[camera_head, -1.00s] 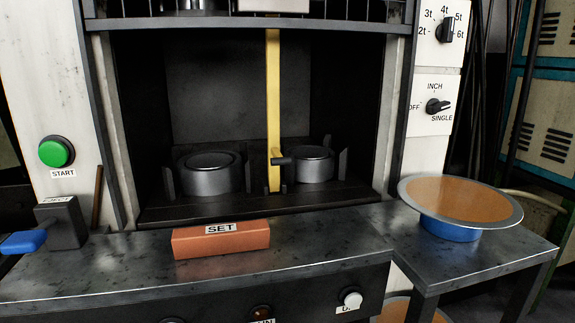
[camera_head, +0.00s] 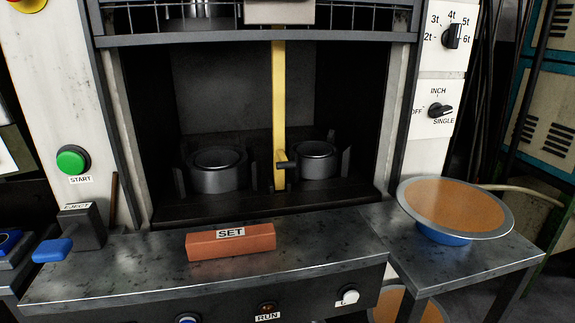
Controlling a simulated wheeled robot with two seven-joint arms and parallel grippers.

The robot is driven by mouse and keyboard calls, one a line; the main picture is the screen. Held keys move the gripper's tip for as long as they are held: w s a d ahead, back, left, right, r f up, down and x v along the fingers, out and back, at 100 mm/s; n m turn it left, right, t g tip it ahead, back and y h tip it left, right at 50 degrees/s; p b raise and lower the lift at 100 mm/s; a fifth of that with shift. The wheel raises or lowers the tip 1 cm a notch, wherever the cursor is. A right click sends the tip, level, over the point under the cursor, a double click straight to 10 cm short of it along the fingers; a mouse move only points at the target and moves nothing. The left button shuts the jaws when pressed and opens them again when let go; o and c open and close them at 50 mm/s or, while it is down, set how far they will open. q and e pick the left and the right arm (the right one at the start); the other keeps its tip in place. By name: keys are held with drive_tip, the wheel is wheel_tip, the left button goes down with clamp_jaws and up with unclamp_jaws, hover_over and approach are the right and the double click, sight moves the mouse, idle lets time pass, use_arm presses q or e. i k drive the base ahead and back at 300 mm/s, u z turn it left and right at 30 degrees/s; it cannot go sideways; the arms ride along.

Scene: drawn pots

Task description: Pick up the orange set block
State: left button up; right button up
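The orange set block (camera_head: 230,245) is a long brick-like bar with a white "SET" label on it. It lies on the dark metal ledge (camera_head: 320,254) in front of the press opening, left of the picture's middle. Nothing touches it from above and it is fully visible. Neither of my grippers shows in the head view.
A blue eject lever (camera_head: 52,250) stands left on the ledge. A wide pan (camera_head: 455,207) sits on the right side table. Two metal cylinders (camera_head: 218,170) (camera_head: 316,160) and a yellow upright bar (camera_head: 279,110) are inside the opening. The ledge around the block is clear.

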sight(212, 244)
drive_tip(key=z, duration=2.9)
drive_tip(key=k, duration=2)
drive_tip(key=u, duration=2.6)
